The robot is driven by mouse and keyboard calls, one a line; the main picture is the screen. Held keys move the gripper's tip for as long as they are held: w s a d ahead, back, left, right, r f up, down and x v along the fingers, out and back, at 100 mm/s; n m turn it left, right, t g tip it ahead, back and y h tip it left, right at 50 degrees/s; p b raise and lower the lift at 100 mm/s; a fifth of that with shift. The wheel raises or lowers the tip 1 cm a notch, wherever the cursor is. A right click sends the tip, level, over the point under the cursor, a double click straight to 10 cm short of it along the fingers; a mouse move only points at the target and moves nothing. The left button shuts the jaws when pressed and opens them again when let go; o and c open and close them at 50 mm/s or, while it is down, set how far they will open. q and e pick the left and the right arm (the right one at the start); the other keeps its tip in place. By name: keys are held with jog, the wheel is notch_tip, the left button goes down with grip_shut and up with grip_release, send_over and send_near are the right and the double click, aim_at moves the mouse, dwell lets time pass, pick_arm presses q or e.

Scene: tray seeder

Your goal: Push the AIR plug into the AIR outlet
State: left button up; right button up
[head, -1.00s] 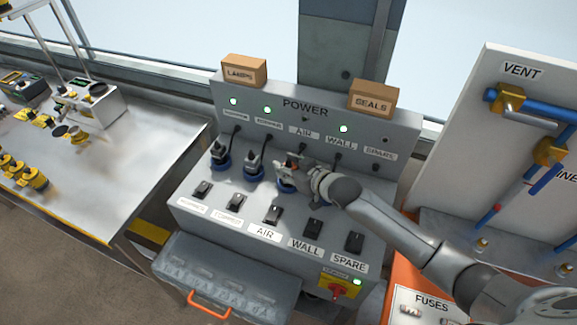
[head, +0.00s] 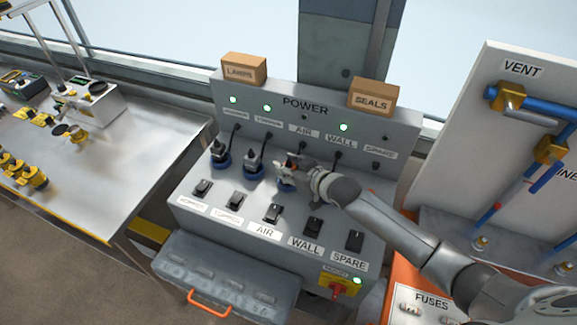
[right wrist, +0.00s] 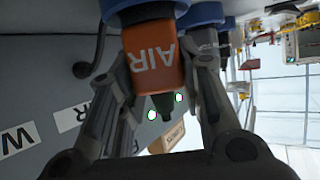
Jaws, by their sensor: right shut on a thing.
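The orange AIR plug (right wrist: 152,55) is between the fingers of my right gripper (right wrist: 165,95) in the right wrist view, its lettering upside down. One end of the plug meets the blue ring of the AIR outlet (right wrist: 140,10); I cannot tell how deep it sits. In the head view my right gripper (head: 288,172) is at the AIR outlet (head: 286,187), third from the left on the grey power panel, and mostly hides the plug. The lamp above the AIR label (head: 304,117) is dark. My left gripper is not in view.
Two dark plugs (head: 221,155) (head: 253,160) stand in the outlets left of AIR. Black rocker switches (head: 273,213) line the front. Boxes marked LAMPS (head: 244,69) and SEALS (head: 374,97) sit on top. A vent board (head: 520,120) stands at right, a metal table (head: 130,150) at left.

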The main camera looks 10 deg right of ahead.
jog(key=shift+f, duration=0.2)
jog(key=o, duration=1.2)
jog(key=shift+c, duration=0.2)
jog(key=shift+s, duration=0.1)
jog(key=v, duration=1.2)
